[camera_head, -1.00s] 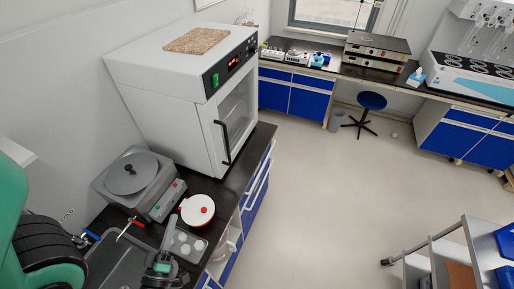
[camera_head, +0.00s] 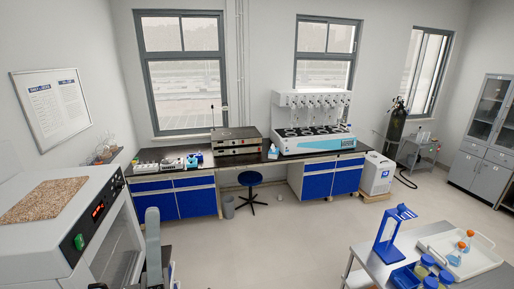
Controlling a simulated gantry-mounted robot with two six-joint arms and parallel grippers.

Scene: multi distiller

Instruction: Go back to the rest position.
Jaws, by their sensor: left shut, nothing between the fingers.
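My left gripper (camera_head: 152,216) shows at the lower left of the head view as a grey upright piece rising from the bottom edge. It is shut, with nothing seen in it. It stands in front of the right part of the white oven (camera_head: 60,236) in the picture; I cannot tell how far apart they are. The rest of my left arm is mostly below the frame. My right gripper is not in view.
A metal table (camera_head: 366,262) at lower right carries a blue stand (camera_head: 391,236), a white tray (camera_head: 482,262) with flasks, and blue racks. The middle floor (camera_head: 270,235) is clear.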

